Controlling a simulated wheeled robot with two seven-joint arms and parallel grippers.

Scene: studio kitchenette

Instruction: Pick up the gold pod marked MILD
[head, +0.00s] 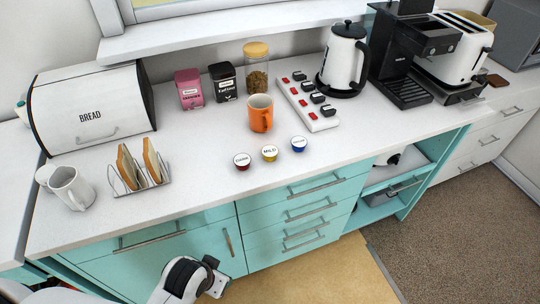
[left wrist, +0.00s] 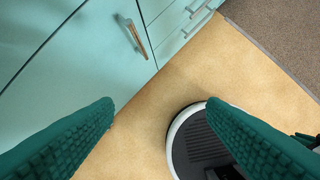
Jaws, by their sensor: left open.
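The gold pod (head: 270,153) has a white lid marked MILD. It stands on the white counter in the head view, between a dark red pod (head: 242,161) on its left and a blue pod (head: 299,143) on its right. My left gripper (left wrist: 160,105) shows two green fingers spread wide in the left wrist view, with nothing between them. It is over the floor in front of the teal cabinets, well away from the pods. Part of a white arm shows at the bottom of the head view, below counter height. My right gripper is not in view.
An orange mug (head: 261,113) stands behind the pods, with a white strip of red and black pieces (head: 307,103) to its right. A toast rack (head: 140,178) and white mug (head: 72,188) stand left. The counter in front of the pods (head: 225,190) is clear.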

